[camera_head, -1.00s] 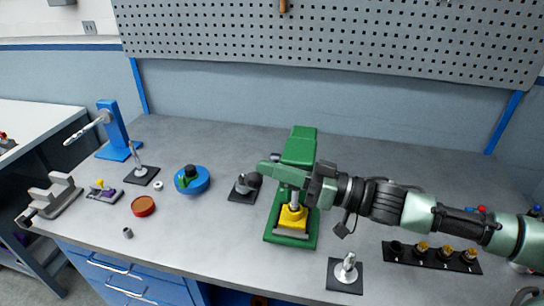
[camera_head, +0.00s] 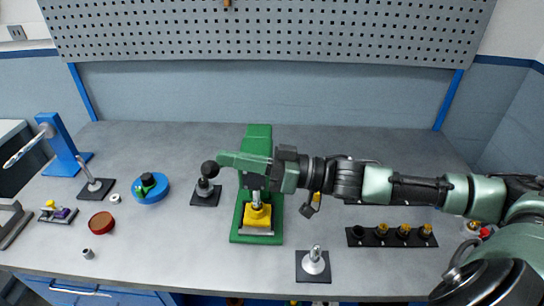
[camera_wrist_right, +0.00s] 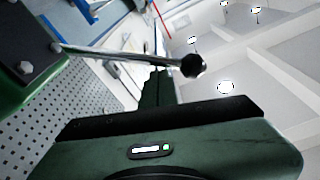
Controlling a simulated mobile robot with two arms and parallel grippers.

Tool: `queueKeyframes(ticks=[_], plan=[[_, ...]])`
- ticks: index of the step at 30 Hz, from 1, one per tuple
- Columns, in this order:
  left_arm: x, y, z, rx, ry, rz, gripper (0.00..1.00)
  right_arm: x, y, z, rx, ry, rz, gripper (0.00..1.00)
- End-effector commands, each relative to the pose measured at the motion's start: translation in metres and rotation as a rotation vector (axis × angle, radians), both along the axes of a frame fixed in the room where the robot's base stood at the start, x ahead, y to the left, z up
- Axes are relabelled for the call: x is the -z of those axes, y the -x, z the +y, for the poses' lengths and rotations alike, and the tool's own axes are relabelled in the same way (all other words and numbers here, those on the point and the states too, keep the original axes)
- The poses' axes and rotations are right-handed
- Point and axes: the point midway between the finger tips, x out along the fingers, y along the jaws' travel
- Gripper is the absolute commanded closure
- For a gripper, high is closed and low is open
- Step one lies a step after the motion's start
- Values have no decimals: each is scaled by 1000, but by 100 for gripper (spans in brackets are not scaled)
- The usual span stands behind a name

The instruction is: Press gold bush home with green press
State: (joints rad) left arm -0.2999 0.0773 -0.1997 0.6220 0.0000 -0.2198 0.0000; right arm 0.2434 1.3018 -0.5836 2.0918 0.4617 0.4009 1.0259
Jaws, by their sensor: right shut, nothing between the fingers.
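The green press (camera_head: 259,136) stands mid-bench, with a silver ram (camera_head: 255,198) above a yellow block (camera_head: 257,216) on its base. I cannot make out a gold bush under the ram. The press lever's black knob (camera_head: 210,169) sticks out to the left; in the right wrist view the knob (camera_wrist_right: 193,66) ends a bare metal rod. My right gripper (camera_head: 223,159) is shut and empty, level with the press head, its tips close above and right of the knob. Whether it touches the lever is unclear. My left gripper is not in view.
A black rack (camera_head: 392,243) with several gold-topped pieces lies right. A black pad with a silver post (camera_head: 314,263) is front right. A small grey part on a black pad (camera_head: 205,198) and a blue round fixture (camera_head: 150,188) are left of the press.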

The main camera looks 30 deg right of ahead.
Motion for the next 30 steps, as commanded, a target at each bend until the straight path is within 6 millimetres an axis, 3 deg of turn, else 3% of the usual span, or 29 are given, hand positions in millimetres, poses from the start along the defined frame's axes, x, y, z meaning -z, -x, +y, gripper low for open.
queueKeyframes(ticks=[1, 8, 18, 30], plan=[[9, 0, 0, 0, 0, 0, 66, 7, 5, -5, -2, 6, 2, 100], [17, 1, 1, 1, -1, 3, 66, 7, 22, -26, -4, 4, 3, 100], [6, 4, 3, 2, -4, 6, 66, 7, 45, -56, -6, 3, -2, 100], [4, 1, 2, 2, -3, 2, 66, 8, 50, -64, -2, -2, -7, 100]])
